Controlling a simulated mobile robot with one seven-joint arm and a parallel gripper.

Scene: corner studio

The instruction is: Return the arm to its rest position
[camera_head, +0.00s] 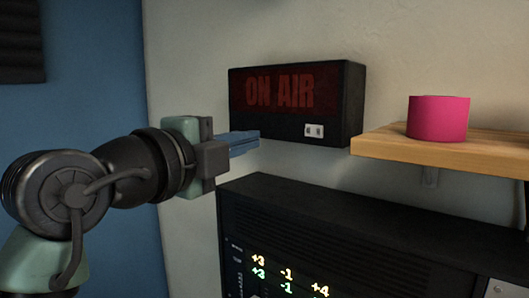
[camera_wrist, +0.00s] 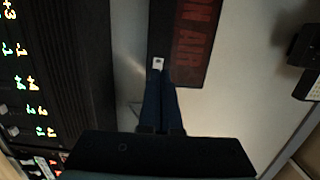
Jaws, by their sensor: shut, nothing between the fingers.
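My arm reaches in from the left in the head view. My gripper (camera_head: 256,137) has its blue fingers together and empty. Its tips point toward the dark ON AIR sign (camera_head: 290,95) on the wall, near the sign's lower left part. A small white switch (camera_head: 314,130) sits at the sign's lower right. In the wrist view, my gripper (camera_wrist: 161,73) points at the sign (camera_wrist: 198,45), with the tips close to or over the white switch (camera_wrist: 158,62) in the picture. I cannot tell if they touch. The sign's red letters look dim.
A black rack unit (camera_head: 360,225) with lit numbers stands below the sign and gripper. A wooden shelf (camera_head: 375,143) to the right bears a pink cylinder (camera_head: 438,118). A blue wall panel (camera_head: 95,80) is behind my arm. Bare wall (camera_wrist: 235,110) shows in the wrist view.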

